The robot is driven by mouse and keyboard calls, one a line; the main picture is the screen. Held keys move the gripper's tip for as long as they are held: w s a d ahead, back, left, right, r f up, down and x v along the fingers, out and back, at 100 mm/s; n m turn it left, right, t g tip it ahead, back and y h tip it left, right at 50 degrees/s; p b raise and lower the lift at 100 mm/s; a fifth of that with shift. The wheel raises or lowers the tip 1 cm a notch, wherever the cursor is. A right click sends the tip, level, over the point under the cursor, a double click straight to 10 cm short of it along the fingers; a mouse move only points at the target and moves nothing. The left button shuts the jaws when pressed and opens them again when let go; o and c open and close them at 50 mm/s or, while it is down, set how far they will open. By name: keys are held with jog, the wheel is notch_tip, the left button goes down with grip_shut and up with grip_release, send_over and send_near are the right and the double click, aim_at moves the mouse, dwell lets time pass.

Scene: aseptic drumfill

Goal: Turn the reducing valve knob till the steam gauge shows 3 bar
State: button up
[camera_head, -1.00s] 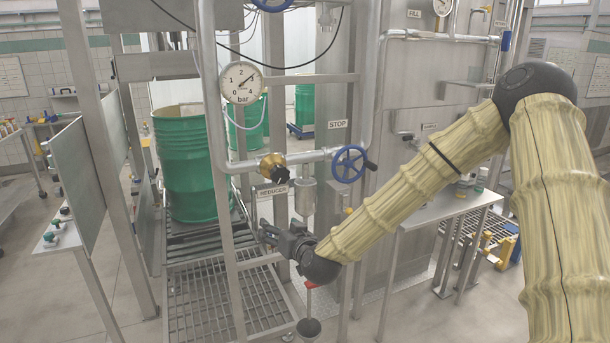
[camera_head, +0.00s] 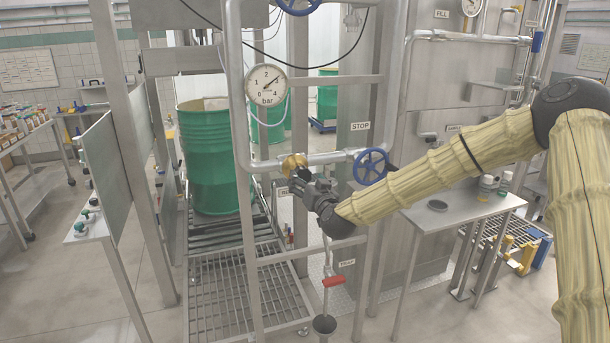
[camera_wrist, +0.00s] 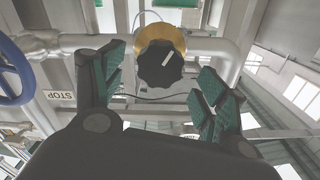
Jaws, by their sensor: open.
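The reducing valve's brass body (camera_head: 293,162) sits on the horizontal steam pipe. Its black knob (camera_wrist: 160,65) with a white pointer mark shows in the wrist view, in front of a brass collar (camera_wrist: 160,37). In the head view my gripper mostly hides the knob. My gripper (camera_head: 297,178) is just below and in front of the valve. In the wrist view its green-padded fingers (camera_wrist: 160,72) are spread, one on each side of the knob, with visible gaps. The steam gauge (camera_head: 266,85) has its needle pointing upper right, between 2 and 3 bar.
A blue handwheel (camera_head: 370,166) is on the pipe right of my gripper, near my arm. Vertical frame posts (camera_head: 241,130) stand close by. A red-handled valve (camera_head: 334,281) is below. A green drum (camera_head: 209,160) stands behind on the roller conveyor.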

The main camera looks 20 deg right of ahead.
aim_at(302, 175)
jog(key=shift+w+p, duration=0.4)
jog(key=shift+w, duration=1.05)
jog(key=shift+c, duration=0.2)
jog(key=shift+f, duration=0.1)
jog(key=c, duration=1)
